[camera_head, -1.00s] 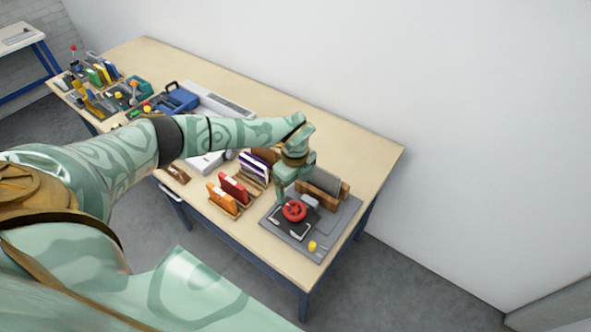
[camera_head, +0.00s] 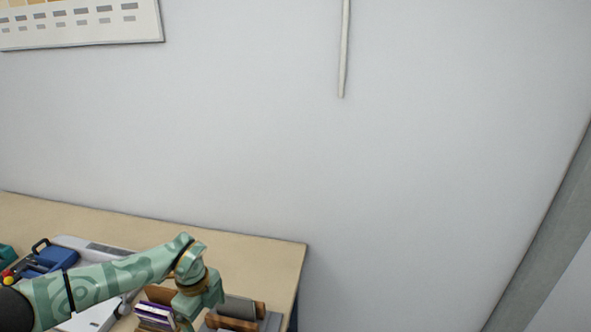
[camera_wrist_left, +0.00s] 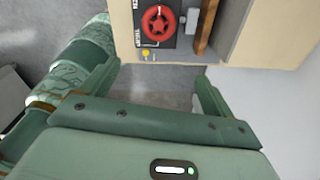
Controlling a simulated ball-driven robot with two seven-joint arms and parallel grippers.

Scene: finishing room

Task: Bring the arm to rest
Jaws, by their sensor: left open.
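My left arm comes in from the left in the head view, with the left gripper (camera_head: 190,318) hanging down over the bench near its right end. The fingertips are at or below the bottom edge there. In the left wrist view the left gripper (camera_wrist_left: 160,78) is open, its two fingers wide apart with nothing between them. My right gripper is in neither view.
A red round knob (camera_wrist_left: 160,20) sits on a dark plate. Wooden blocks with a grey piece (camera_head: 240,308), a purple-white item (camera_head: 155,314) and a blue case (camera_head: 45,258) are near my arm.

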